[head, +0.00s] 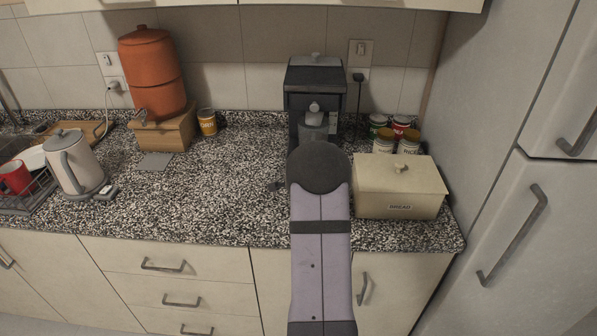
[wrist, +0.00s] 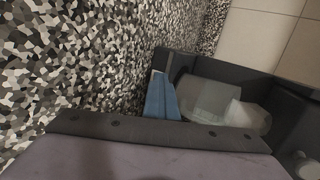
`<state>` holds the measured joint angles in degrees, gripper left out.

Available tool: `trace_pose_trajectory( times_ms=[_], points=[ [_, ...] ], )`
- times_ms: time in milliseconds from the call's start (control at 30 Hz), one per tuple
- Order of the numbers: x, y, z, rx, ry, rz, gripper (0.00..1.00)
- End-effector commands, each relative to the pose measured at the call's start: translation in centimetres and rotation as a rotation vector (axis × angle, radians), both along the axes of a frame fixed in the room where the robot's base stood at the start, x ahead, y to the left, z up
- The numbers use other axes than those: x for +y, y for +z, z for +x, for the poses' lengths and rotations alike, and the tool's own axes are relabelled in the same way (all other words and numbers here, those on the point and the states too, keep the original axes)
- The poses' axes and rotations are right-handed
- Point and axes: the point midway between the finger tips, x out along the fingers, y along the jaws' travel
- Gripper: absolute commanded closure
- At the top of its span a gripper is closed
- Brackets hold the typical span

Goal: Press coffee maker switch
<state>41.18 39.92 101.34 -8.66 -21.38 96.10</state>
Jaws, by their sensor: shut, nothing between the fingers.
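The coffee maker (head: 315,76) is a dark, upright machine against the back wall. Its lower front is hidden behind my arm in the head view. In the wrist view, its dark casing (wrist: 284,103) surrounds a clear glass carafe (wrist: 205,92). I cannot make out its switch in either view. My gripper (wrist: 160,97) shows as blue fingers, shut together and empty, at the coffee maker's front edge beside the carafe. I cannot tell whether they touch the casing. In the head view my gripper is hidden behind my arm.
A cream bread box (head: 400,187) and several jars (head: 408,142) stand close on the right. An orange dispenser (head: 152,72) on a wooden stand, a yellow can (head: 207,122) and a kettle (head: 75,162) are left. The speckled counter (head: 225,180) between is mostly clear.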

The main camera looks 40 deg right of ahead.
Motion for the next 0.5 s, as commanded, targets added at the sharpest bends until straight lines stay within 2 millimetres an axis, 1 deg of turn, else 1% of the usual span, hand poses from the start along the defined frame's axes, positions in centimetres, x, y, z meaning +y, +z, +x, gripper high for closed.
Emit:
trace_pose_trajectory(
  times_ms=[33, 167, 367, 500],
  points=[
    [-0.9, 0.5, -0.4, -0.014, -0.019, -0.004, 1.0],
    [-0.6, 0.4, -0.5, -0.011, -0.018, -0.002, 1.0],
    [1.1, 0.2, -1.3, -0.005, -0.009, -0.002, 1.0],
    [2.9, 0.3, -2.2, -0.003, -0.001, -0.006, 1.0]
  ],
)
